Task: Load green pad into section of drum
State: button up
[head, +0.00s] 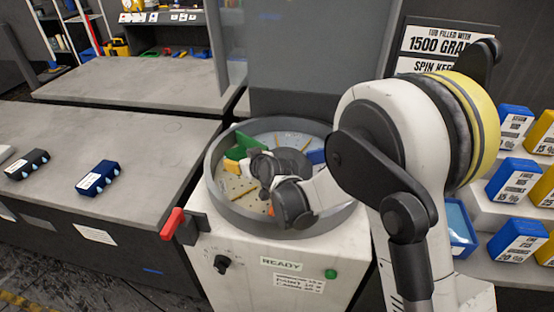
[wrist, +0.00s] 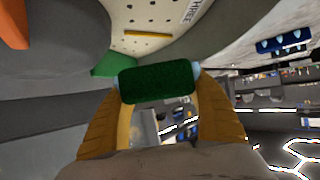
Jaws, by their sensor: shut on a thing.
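The drum (head: 213,196) is a round grey tub with a pale perforated floor, split into sections by coloured dividers. A green divider (head: 243,146) stands at its back left and a blue one (head: 316,156) at its right. My gripper (wrist: 155,85) is shut on the green pad (wrist: 155,83), a dark green roll with pale ends, held crosswise between the yellow fingers. In the head view my gripper (head: 231,167) is inside the rim at the left, near the green divider. The pad cannot be told apart there. I cannot tell whether it touches the floor.
The machine carries a red lever (head: 172,223), a black knob (head: 222,264) and a green button (head: 330,274). A dark block (head: 27,164) and a blue block (head: 98,178) lie on the left bench (head: 150,140). Blue and yellow boxes (head: 514,180) stand at right.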

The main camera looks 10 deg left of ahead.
aim_at(236, 183)
jog(key=a, duration=0.1)
jog(key=a+f, duration=0.1)
jog(key=shift+a, duration=0.35)
jog(key=shift+d+f+b, duration=0.1)
jog(key=shift+f+b, duration=1.95)
jog(key=shift+f, duration=1.2)
jog(key=shift+f, duration=0.15)
jog(key=o, duration=1.3)
